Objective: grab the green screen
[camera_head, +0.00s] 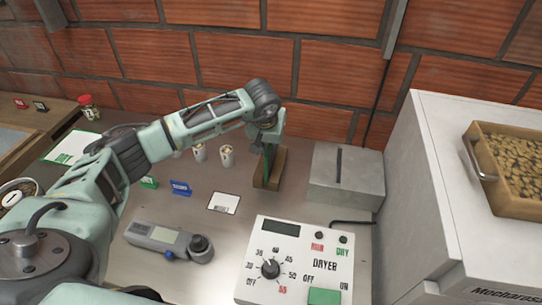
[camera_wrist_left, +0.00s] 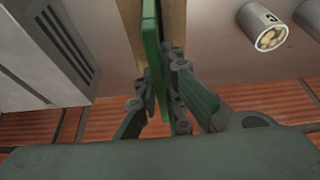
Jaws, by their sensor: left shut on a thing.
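The green screen (camera_wrist_left: 152,62) is a thin green panel standing on edge at a brown wooden holder (camera_head: 277,170). In the head view only a narrow strip of it shows, below my left gripper (camera_head: 270,143). In the left wrist view the fingers of my left gripper (camera_wrist_left: 158,108) are closed on both sides of the panel. The panel still overlaps the wooden holder in the picture, and I cannot tell how deep it sits. My right gripper is not in view.
A grey slotted box (camera_head: 347,176) stands right of the holder. A white dryer panel (camera_head: 300,262) is in front. A tall white machine with a wooden tray of beans (camera_head: 512,160) is at right. Small cups (camera_head: 227,156) stand left of the holder, and the brick wall is behind.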

